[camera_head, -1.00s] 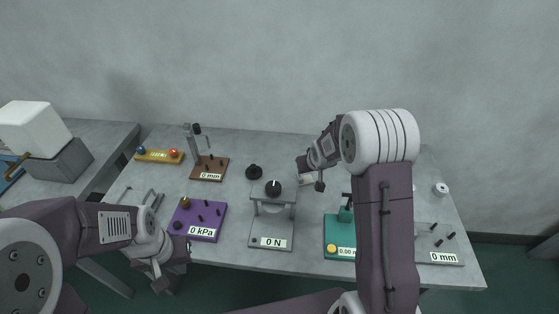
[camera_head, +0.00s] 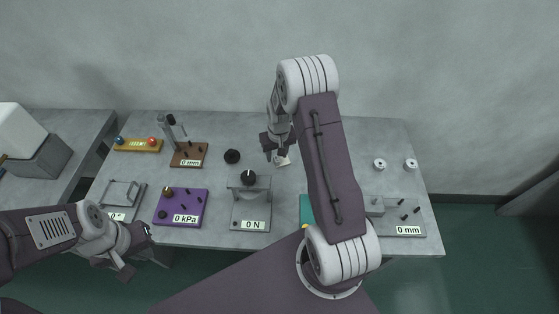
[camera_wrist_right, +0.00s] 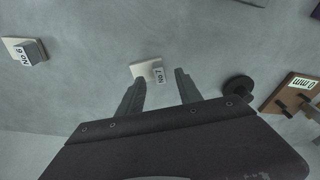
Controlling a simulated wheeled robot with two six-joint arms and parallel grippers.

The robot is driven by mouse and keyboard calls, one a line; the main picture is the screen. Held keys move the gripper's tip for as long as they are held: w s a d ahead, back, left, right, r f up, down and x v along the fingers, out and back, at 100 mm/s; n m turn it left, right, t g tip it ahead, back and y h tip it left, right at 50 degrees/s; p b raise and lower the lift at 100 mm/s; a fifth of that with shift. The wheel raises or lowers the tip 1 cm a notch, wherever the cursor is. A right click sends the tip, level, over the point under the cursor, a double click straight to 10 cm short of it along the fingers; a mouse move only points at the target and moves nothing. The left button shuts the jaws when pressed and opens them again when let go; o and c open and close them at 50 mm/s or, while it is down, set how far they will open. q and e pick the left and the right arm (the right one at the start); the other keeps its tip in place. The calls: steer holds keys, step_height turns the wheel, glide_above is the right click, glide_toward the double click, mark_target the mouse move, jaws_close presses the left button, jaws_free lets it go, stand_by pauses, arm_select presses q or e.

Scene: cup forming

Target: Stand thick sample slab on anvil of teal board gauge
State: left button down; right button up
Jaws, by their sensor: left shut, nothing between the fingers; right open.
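The teal board gauge (camera_head: 306,208) is mostly hidden behind my right arm in the head view; its anvil cannot be seen. In the right wrist view a small pale piece with a "No 7" tag (camera_wrist_right: 140,69) lies between and beyond the fingertips of my right gripper (camera_wrist_right: 159,80). I cannot tell which is the thick slab. My right gripper (camera_head: 275,153) is open and empty, above the back middle of the table beside a pale piece (camera_head: 283,160). My left gripper (camera_head: 122,270) is shut and empty at the table's front left.
A purple board (camera_head: 181,218), a grey "0 N" press (camera_head: 250,213), a brown gauge (camera_head: 188,160) and a black knob (camera_head: 232,156) stand left of my right arm. A grey "0 mm" board (camera_head: 390,226) and white cylinders (camera_head: 379,164) are at right. The back right is clear.

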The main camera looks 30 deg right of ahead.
mark_target(282, 160)
steer(key=shift+w+d+f, duration=0.1)
steer(key=shift+w+f, duration=0.05)
steer(key=shift+f, duration=0.55)
steer(key=shift+w+f, duration=0.15)
steer(key=shift+f, duration=0.55)
jaws_close()
steer(key=shift+r, duration=0.2)
